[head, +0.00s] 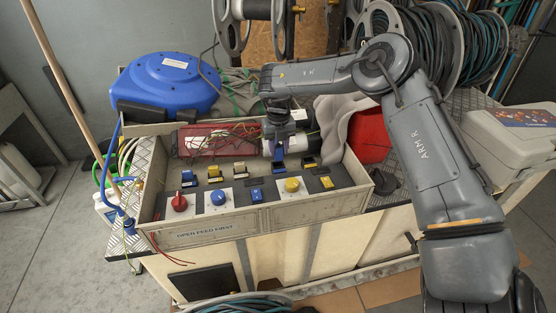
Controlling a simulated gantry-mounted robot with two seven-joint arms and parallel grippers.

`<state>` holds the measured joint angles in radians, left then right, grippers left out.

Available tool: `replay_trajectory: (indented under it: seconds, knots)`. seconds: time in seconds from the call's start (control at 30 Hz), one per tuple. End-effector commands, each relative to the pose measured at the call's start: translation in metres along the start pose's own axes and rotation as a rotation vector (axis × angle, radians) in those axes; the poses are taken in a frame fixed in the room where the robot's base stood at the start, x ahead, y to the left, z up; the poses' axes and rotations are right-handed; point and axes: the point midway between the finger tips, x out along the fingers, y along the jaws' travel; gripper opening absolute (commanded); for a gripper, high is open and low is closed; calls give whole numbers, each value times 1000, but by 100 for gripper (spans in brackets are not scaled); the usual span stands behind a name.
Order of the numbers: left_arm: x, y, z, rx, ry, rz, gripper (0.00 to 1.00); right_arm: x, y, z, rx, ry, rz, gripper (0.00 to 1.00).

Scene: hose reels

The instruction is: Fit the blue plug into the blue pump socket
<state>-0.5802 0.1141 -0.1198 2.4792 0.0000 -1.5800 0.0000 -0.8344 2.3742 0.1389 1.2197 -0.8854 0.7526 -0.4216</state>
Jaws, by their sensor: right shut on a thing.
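My right gripper (278,139) reaches down over the back part of the open grey panel box (210,236). It is shut on a small blue piece, which looks like the blue plug (278,154); the fingers hide much of it. The held piece is just above or against the back row of fittings, and I cannot tell whether it touches. Several blue fittings show on the panel, including a blue one (254,195) in the front row and a round blue knob (218,197). Which is the blue pump socket is not clear. My left gripper is not in view.
A red knob (180,202) and a yellow knob (292,185) stand on the panel. Behind are loose wires, a white cylinder (265,160) and a blue hose reel (166,84). A grey cloth (341,122) and a red container (372,137) lie right of the box.

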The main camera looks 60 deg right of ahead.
Motion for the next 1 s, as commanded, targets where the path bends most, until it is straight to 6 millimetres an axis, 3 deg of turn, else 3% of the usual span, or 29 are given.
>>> replay_trajectory:
  seconds: [0.17, 0.43, 0.9, 0.93, 1.0]
  knots:
    - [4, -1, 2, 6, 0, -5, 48, 7, 2, 1, 0, 1, 1, 5]
    - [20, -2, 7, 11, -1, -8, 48, 40, 2, 1, 0, 0, 1, 5]
    - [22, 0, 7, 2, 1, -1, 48, 45, 2, 1, 0, 0, 1, 5]
    - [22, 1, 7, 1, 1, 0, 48, 44, 2, 1, -1, 0, 1, 39]
    - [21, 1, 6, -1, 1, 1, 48, 44, 2, 1, 0, 0, 1, 49]
